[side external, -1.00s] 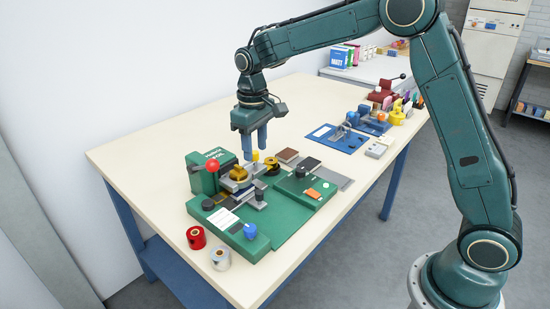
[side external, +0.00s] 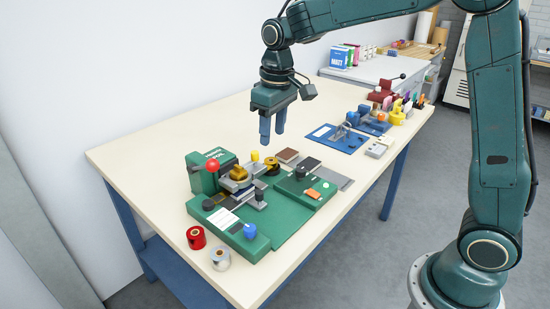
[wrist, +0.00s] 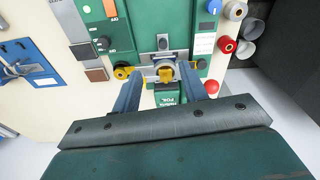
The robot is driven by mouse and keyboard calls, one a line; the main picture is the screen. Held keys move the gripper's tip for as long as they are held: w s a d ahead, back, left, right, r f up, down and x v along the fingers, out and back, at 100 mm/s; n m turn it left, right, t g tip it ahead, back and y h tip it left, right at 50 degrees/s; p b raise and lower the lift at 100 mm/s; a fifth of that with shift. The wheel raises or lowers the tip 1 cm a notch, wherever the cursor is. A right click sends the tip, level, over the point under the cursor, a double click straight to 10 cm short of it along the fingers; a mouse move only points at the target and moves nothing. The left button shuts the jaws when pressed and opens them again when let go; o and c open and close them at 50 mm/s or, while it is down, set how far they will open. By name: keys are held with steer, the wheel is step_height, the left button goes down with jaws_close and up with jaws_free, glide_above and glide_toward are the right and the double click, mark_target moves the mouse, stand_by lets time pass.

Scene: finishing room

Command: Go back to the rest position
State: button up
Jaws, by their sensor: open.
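My gripper (side external: 271,138) is open and empty. It hangs in the air above the table (side external: 135,151), over the back part of the green machine (side external: 286,227), with its fingers pointing down. In the wrist view my gripper (wrist: 166,98) shows two blue fingers spread apart, with a brass part (wrist: 168,72) of the machine visible between and below them.
A red roll (side external: 196,238) and a silver roll (side external: 220,259) stand at the table's near left corner. The table's back left is clear.

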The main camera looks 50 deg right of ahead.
steer(key=s+d+r+t, duration=0.1)
steer(key=s+r, duration=0.2)
steer(key=s, duration=0.4)
steer(key=s+r+t, duration=0.1)
steer(key=s+r, duration=0.2)
steer(key=s, duration=0.4)
steer(key=s+f+m+t, duration=0.1)
steer(key=s+f+t, duration=0.1)
steer(key=s, duration=1)
steer(key=shift+s+d+f+t, duration=0.2)
steer(key=shift+d+t, duration=0.1)
steer(key=shift+o, duration=0.7)
steer(key=shift+w, duration=0.15)
